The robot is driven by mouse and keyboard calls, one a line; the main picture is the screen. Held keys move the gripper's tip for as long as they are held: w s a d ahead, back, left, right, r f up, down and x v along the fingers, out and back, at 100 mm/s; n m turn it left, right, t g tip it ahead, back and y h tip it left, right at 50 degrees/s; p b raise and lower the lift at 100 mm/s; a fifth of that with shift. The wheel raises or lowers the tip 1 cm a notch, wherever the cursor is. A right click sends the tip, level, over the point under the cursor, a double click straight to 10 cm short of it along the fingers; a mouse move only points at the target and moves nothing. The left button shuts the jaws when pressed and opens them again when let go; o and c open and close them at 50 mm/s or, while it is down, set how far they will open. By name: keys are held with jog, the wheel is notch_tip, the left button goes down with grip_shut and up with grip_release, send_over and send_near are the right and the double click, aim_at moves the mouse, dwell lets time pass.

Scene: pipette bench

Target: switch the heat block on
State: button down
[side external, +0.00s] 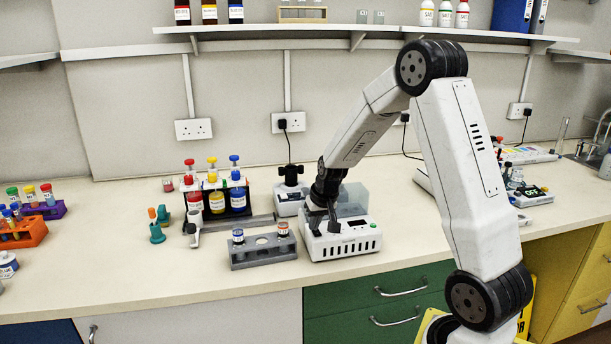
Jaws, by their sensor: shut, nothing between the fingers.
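The heat block (345,244) is a low white box with dark vent slots along its front, standing on the bench at the middle. A small dark display (358,223) sits on its top face, and a clear, pale cover rises at its back. I cannot read whether the display is lit, and I cannot make out a switch. My gripper (325,228) points down over the left part of the heat block's top, shut and empty. Its dark fingers hide part of the top, and I cannot tell whether the tips touch it.
A grey rack (262,250) with small vials stands close left of the heat block. Behind it are bottles with red, yellow and blue caps (213,190) and a small white device with a black top (290,192). An orange rack (22,234) stands far left. Bench front is clear.

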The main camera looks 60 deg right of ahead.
aim_at(315, 234)
jog(key=shift+f, duration=0.65)
dwell(0.7)
jog(key=shift+r, duration=2.65)
jog(key=s+a+f+n, duration=0.1)
jog(key=s+a+n, duration=0.2)
jog(key=s+a, duration=0.3)
jog(key=s+a+f+n, duration=0.1)
jog(key=s+a+n, duration=0.3)
jog(key=a, duration=1.1)
jog(key=shift+s+a+f+g+y, duration=0.35)
jog(key=shift+s+f+g+y, duration=0.05)
jog(key=shift+s, duration=0.55)
jog(key=c, duration=1.3)
grip_release()
